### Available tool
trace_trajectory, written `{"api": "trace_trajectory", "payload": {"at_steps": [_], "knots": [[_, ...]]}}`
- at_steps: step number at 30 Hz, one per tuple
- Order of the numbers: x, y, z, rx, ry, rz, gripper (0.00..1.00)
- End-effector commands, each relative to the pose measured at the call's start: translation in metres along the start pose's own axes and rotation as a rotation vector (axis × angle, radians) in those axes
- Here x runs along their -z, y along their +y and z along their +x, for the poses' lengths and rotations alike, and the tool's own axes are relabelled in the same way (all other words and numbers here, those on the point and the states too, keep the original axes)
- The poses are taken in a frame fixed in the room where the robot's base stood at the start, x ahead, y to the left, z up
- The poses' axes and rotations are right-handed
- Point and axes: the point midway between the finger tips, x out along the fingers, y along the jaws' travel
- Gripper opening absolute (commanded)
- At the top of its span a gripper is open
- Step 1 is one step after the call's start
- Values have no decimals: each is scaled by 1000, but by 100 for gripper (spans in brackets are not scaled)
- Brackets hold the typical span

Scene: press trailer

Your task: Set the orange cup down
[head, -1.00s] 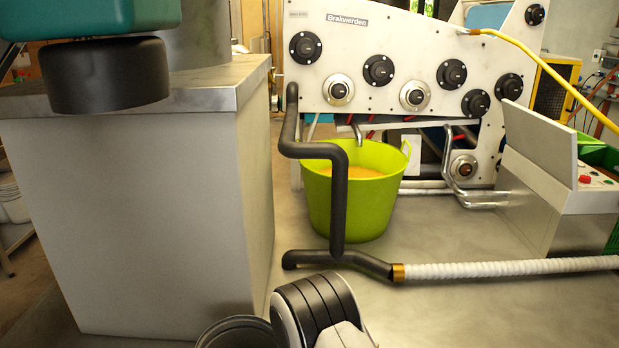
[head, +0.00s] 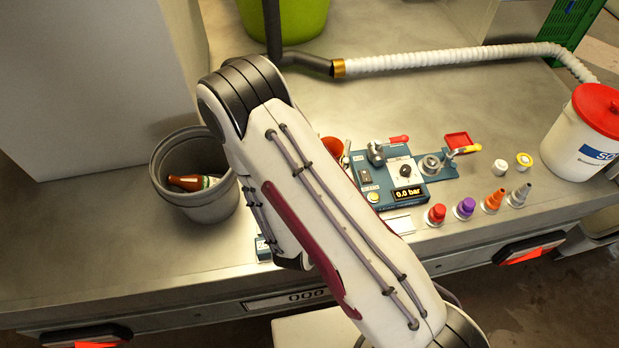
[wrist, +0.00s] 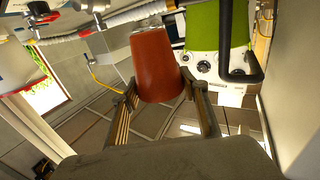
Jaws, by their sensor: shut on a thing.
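The orange cup (wrist: 158,62) is between the two fingers of my gripper (wrist: 158,90) in the wrist view, with a finger against each side. My gripper is shut on it. In the head view only a small part of the orange cup (head: 332,147) shows, at the right edge of my arm. My arm hides the rest of the cup and most of the gripper there. I cannot tell how far the cup is above the bench.
A grey bucket (head: 160,170) with a bottle stands left of my arm. A blue control panel (head: 372,187) is close on the right. Several coloured nozzles (head: 464,207) stand near the front edge. A white bucket with a red lid (head: 568,145) is far right. Bench top (head: 400,105) is bare behind the panel.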

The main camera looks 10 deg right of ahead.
Motion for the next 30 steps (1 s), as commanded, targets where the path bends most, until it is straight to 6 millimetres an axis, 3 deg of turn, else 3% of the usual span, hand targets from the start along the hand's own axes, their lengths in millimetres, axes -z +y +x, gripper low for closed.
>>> {"api": "trace_trajectory", "payload": {"at_steps": [11,30], "knots": [[-11,-40,-36,64,-4,-10,30],[-32,-100,-121,180,-6,-22,30]]}}
